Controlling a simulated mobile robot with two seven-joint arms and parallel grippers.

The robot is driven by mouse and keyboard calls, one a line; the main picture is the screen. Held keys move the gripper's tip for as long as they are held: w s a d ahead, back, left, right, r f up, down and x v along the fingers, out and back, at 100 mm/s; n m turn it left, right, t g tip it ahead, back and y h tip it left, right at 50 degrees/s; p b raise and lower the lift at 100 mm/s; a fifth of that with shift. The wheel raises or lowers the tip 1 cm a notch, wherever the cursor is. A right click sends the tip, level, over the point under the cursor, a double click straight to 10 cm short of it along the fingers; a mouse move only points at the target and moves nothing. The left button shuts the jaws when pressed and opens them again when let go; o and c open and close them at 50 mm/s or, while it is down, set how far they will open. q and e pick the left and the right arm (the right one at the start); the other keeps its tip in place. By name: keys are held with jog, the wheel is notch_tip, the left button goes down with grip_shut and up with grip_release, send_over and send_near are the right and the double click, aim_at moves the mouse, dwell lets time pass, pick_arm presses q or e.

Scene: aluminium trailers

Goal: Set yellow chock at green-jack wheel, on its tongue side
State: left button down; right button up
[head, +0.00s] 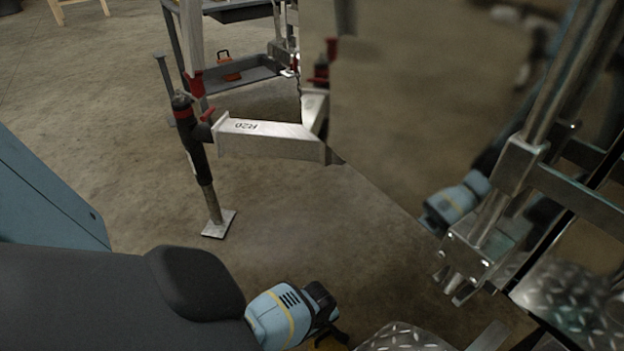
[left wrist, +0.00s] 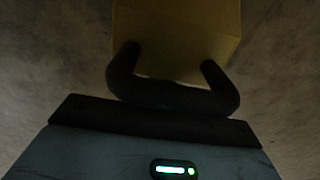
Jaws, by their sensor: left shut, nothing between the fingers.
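The yellow chock (left wrist: 180,22) fills the top middle of the left wrist view, just beyond my left gripper (left wrist: 170,62). A sliver of yellow (head: 337,346) also shows at the bottom edge of the head view. My left gripper (head: 328,325) is low at the bottom middle, beside shiny tread-plate metal. It is shut with nothing held; its dark curved fingers overlap the chock in the wrist picture, and I cannot tell whether they touch it. No green jack and no wheel can be made out. My right gripper is not in view.
A jack with a red band (head: 196,145) stands on a foot plate at a trailer tongue (head: 265,136). A large mirror-like panel (head: 410,90) reflects my left gripper. Metal posts (head: 515,170) crowd the right.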

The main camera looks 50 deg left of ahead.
aim_at(325, 341)
pick_arm(q)
jog(key=shift+d, duration=0.25)
jog(key=d+p, duration=0.1)
jog(key=d, duration=0.2)
jog(key=shift+s+d, duration=0.15)
jog(key=shift+d, duration=0.25)
jog(key=shift+a, duration=0.1)
